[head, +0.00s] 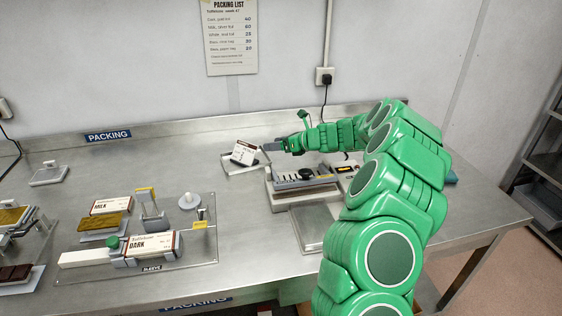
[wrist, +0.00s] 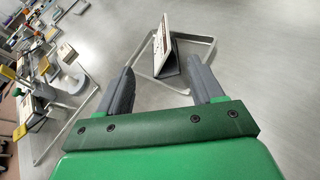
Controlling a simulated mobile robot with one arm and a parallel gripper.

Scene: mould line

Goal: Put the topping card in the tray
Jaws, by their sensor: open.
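The topping card (head: 243,152), a white card with a brown top edge and a large number, stands tilted back in a shallow metal tray (head: 232,171). The wrist view shows the card (wrist: 165,36) nearly edge-on with a dark stand behind it, inside the tray's thin rim (wrist: 210,50). My gripper (head: 270,147) is just to the right of the card in the head view.
A metal fixture with a dark knob (head: 306,174) stands below my forearm. A clear board (head: 200,252) with MILK and DARK chocolate boxes lies at the left front. A grey scale-like block (head: 48,174) stands at the far left. The bench between is clear.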

